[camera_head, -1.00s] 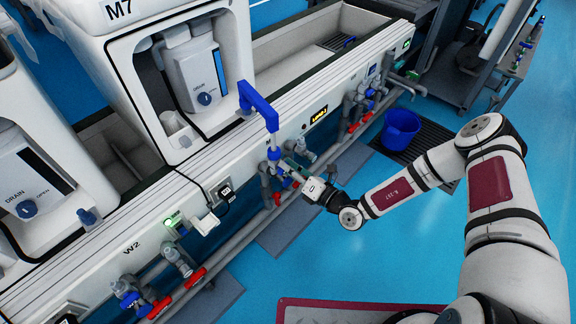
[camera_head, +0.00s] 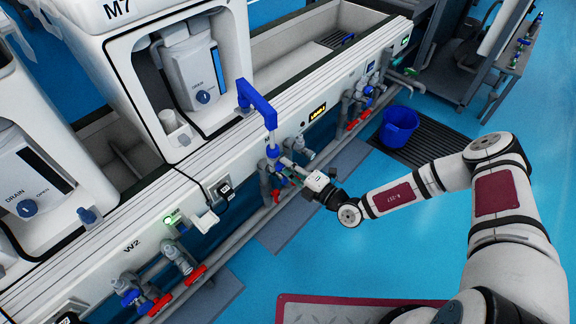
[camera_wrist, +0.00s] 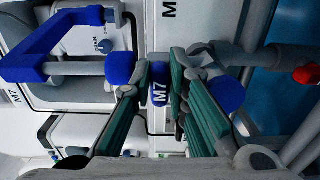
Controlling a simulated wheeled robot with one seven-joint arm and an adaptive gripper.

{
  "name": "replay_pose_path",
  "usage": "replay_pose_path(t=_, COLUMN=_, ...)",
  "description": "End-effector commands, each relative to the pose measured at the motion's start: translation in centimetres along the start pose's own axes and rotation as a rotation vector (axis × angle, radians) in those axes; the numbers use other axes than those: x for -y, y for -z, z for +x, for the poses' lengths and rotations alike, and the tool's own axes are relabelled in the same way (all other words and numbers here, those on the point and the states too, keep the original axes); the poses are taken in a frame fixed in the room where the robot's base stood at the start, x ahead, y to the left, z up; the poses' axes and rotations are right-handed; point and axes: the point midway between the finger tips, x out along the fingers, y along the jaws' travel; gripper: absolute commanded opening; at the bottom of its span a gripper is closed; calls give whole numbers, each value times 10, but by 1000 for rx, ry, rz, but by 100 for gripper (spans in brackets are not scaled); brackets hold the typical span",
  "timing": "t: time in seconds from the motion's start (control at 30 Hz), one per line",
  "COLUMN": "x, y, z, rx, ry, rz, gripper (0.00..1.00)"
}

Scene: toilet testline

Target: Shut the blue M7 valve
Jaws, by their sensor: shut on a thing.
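The blue M7 valve shows in the head view (camera_head: 273,152), below the blue bent pipe (camera_head: 257,105) on the front of the white M7 unit. In the wrist view, its blue handle marked M7 (camera_wrist: 159,92) sits between the two green-padded fingers of my gripper (camera_wrist: 160,75). My gripper (camera_head: 284,167) reaches the valve from the right in the head view and is shut on the handle. The fingers hide part of the handle, and its exact turn is hard to tell in the head view.
Grey pipes run along the bench front, with red-handled valves (camera_head: 192,277) at lower left and more at upper right. A blue bucket (camera_head: 399,126) stands on a dark floor grate to the right. A black plug with a cable (camera_head: 225,194) hangs left of the valve. Open blue floor lies in front.

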Motion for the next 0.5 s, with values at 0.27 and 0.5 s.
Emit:
replay_pose_path(t=0.27, x=2, y=0, z=-1, rx=0, ry=4, rz=31, gripper=0)
replay_pose_path(t=0.5, x=2, y=0, z=-1, rx=1, ry=4, rz=32, gripper=0)
